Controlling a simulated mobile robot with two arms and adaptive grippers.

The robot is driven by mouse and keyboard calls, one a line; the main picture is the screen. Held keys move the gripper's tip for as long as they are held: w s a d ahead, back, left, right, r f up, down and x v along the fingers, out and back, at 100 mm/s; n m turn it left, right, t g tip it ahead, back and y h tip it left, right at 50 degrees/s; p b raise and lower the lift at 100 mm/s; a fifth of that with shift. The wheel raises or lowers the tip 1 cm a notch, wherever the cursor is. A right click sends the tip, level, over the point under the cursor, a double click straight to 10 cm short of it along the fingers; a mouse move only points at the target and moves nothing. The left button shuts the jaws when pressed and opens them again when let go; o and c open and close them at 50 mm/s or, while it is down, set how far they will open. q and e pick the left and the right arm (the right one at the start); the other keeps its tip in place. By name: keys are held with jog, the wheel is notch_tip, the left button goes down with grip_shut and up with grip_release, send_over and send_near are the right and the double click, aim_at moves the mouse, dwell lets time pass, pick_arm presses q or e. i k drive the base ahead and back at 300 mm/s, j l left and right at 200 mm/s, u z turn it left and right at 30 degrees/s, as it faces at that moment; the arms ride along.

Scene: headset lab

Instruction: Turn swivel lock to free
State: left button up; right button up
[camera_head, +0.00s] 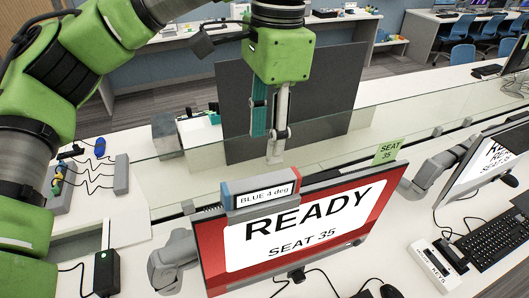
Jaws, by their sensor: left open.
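A monitor (215,250) in the front middle has a red screen reading "READY SEAT 35". On its top left edge sits a small block (262,192) with a blue end, a red end and a label reading "BLUE 4 deg". I cannot tell for sure which part is the swivel lock. My left gripper (270,148) points down above and behind this block, open, with nothing seen between its fingers. It appears apart from the block and the monitor. My right gripper is not in view.
A green "SEAT 35" tag (388,150) stands at the monitor's right corner. A second monitor (485,165) and keyboard (495,240) are at right. Wired parts (95,170) lie at left.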

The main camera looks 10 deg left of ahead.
aim_at(299, 277)
jog(key=k+l, duration=0.15)
jog(key=k, duration=0.35)
jog(key=k+l, duration=0.15)
jog(key=k, duration=0.35)
jog(key=k+l, duration=0.1)
jog(key=k, duration=0.35)
jog(key=k+l, duration=0.15)
jog(key=k, duration=0.35)
